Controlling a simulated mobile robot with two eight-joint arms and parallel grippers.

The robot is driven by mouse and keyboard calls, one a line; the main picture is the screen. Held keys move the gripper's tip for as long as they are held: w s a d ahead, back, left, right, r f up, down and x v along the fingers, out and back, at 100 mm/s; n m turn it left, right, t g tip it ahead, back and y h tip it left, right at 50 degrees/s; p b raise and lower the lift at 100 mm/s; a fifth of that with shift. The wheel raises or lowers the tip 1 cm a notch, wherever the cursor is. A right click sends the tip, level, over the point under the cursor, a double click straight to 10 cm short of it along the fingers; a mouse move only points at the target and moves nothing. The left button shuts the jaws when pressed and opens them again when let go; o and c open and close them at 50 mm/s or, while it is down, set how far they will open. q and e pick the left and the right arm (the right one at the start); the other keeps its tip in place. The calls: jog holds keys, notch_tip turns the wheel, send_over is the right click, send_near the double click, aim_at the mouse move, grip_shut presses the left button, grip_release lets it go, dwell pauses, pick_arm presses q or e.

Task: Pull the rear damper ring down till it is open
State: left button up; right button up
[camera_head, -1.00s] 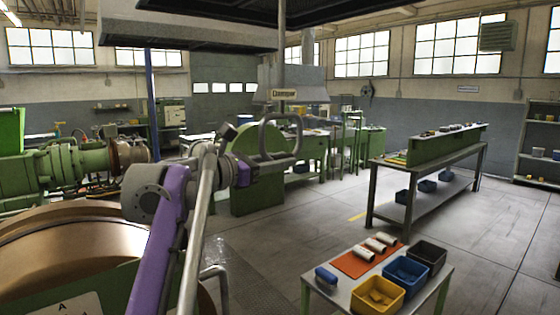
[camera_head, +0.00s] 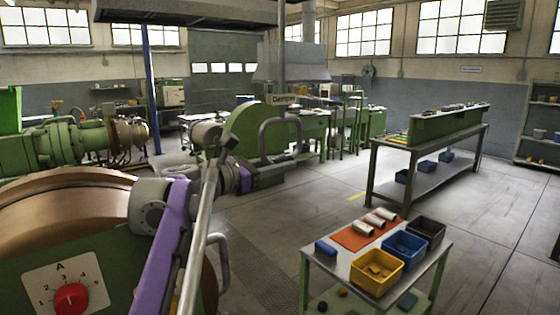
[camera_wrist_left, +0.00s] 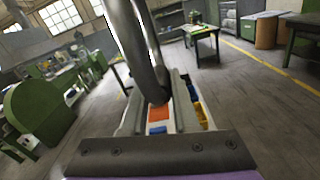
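The damper ring (camera_head: 264,140) is a grey rounded loop hanging from a rod. A sign (camera_head: 284,99) reading "Damper" is on the rod above it. My left gripper (camera_head: 254,177) comes in on the purple arm and is at the lower edge of the ring. The exact contact is partly hidden. My right gripper is not in view.
A bronze drum on a green machine with a red knob (camera_head: 70,297) stands close at lower left. A small table (camera_head: 335,262) with bins stands at lower right. A long workbench (camera_head: 420,158) stands at right. Open floor lies between them.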

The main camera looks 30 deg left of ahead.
aim_at(280, 118)
pick_arm(q)
jog(key=o, duration=0.4)
jog(key=shift+r, duration=0.1)
jog(key=shift+o, duration=0.2)
notch_tip(280, 118, up, 10)
jog(key=shift+p, duration=1.05)
